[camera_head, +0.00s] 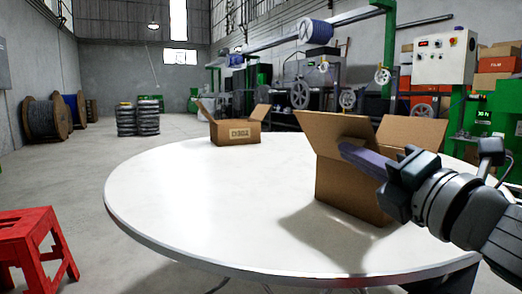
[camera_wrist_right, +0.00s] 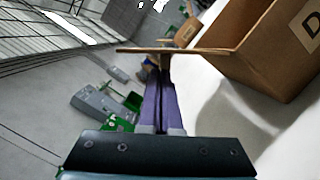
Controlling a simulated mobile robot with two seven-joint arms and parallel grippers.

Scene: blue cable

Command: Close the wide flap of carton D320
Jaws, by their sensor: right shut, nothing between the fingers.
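The open brown carton (camera_head: 345,195) stands on the right part of the round white table. One flap (camera_head: 322,126) stands up at its left side and leans outward; another flap (camera_head: 412,131) stands out at the right. In the right wrist view the carton (camera_wrist_right: 262,55) shows a label beginning with "D"; the rest is cut off. A flap (camera_wrist_right: 195,51) shows there nearly edge-on, beyond my fingertips. My right gripper (camera_head: 345,151) is shut and empty, its purple fingers close to the left flap; I cannot tell whether they touch. My left gripper is out of view.
A smaller open carton (camera_head: 236,132) with a label stands at the far side of the table (camera_head: 190,200). The table's left and middle are clear. A red stool (camera_head: 38,243) stands on the floor at left. Machinery and a control box (camera_head: 444,58) are behind.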

